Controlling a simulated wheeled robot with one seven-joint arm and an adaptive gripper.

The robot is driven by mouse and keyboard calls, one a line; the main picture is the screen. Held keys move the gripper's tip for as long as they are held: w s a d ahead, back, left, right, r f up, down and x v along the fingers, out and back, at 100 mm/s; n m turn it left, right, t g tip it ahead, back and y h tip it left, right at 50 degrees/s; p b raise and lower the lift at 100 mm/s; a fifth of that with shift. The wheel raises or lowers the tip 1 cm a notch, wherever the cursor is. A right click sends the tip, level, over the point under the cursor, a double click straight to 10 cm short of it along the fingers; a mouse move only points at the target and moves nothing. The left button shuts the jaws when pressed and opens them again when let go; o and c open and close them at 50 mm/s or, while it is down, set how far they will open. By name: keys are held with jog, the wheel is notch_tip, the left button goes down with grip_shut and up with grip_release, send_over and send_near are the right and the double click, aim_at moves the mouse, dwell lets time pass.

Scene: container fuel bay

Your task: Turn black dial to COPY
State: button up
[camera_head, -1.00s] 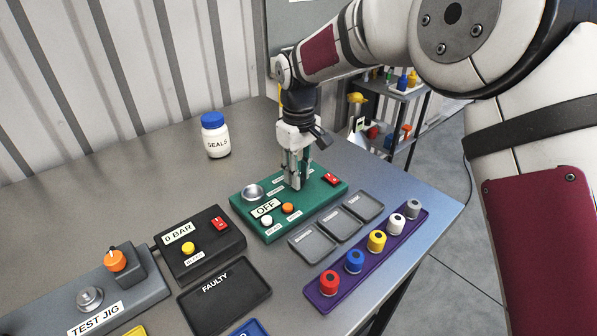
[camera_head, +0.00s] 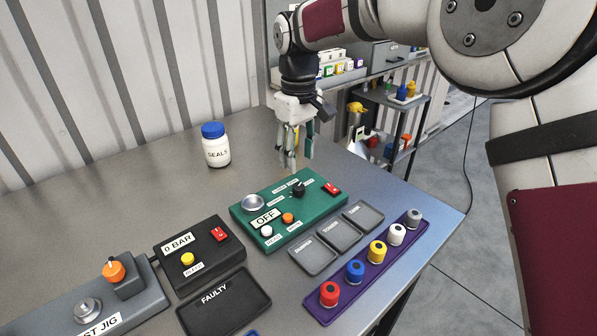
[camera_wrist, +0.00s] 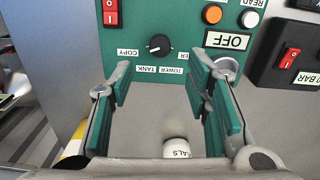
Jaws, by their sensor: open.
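The black dial (camera_head: 298,188) stands on the green panel (camera_head: 325,204), uncovered. In the wrist view the dial (camera_wrist: 159,45) has a white pointer mark on its lower-left side, toward the COPY label (camera_wrist: 128,52). The TANK label (camera_wrist: 147,69) and TOWER label (camera_wrist: 172,70) lie below it in that view; a further label is partly hidden by a finger. My gripper (camera_head: 295,160) is open and empty above the panel's back edge, apart from the dial. In the wrist view its green-padded fingers (camera_wrist: 160,75) are wide apart, one on each side.
The panel also bears an OFF display (camera_head: 265,221), a red switch (camera_head: 331,188), a silver button (camera_head: 253,203) and small buttons. A SEALS jar (camera_head: 216,146) stands behind left. Grey trays (camera_head: 340,233) and a purple rack of coloured caps (camera_head: 383,262) are in front.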

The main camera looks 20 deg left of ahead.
jog(key=shift+r, duration=2.05)
